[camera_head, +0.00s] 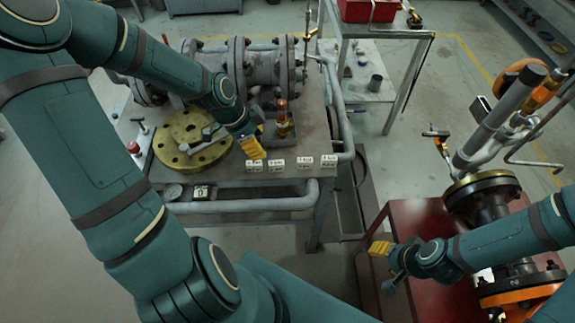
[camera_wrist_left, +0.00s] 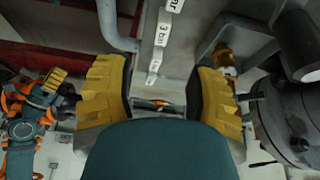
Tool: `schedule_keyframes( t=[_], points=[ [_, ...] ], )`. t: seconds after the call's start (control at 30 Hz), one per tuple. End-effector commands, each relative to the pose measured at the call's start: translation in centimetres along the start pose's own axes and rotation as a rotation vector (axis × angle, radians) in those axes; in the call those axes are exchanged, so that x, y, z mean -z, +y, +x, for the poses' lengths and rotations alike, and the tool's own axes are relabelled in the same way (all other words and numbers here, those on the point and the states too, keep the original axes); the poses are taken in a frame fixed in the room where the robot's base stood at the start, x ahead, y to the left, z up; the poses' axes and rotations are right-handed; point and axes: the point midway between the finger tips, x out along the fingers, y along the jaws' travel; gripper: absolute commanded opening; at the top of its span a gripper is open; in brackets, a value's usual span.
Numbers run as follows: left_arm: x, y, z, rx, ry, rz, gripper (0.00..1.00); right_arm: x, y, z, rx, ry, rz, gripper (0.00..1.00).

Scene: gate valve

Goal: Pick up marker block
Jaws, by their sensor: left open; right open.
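Several small white blocks with black lettering (camera_head: 277,165) stand in a row along the front edge of the grey workbench (camera_head: 235,182). I cannot tell which is the marker block. In the left wrist view, one block reads "3 bar" (camera_wrist_left: 162,29); others are too small to read. My left gripper (camera_head: 251,147) has yellow fingers and is just above the left end of the row. In its wrist view the fingers (camera_wrist_left: 160,98) are apart, with nothing held between them. My right gripper (camera_head: 380,248) is open and empty over the red table's left edge, far from the blocks.
A yellow round flange (camera_head: 192,140) and a flanged grey valve body (camera_head: 250,65) occupy the bench behind the row. An amber-topped fitting (camera_head: 283,118) stands close behind the blocks. A grey pipe (camera_head: 245,205) runs below the edge. The red table (camera_head: 420,215) stands right.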

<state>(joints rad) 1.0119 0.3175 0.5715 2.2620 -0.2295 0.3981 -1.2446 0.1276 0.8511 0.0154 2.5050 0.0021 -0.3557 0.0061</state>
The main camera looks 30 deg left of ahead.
Motion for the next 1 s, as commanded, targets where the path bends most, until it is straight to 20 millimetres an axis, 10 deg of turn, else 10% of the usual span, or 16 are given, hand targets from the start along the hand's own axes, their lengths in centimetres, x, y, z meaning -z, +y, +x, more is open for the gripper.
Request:
schedule_keyframes(
  t=[1.0],
  points=[
    [0.2,-0.3,13.2,-0.002,-0.001,0.004,0.55,-0.4,2.1,5.6,0.001,0.003,-0.008,0.5]
  ],
)
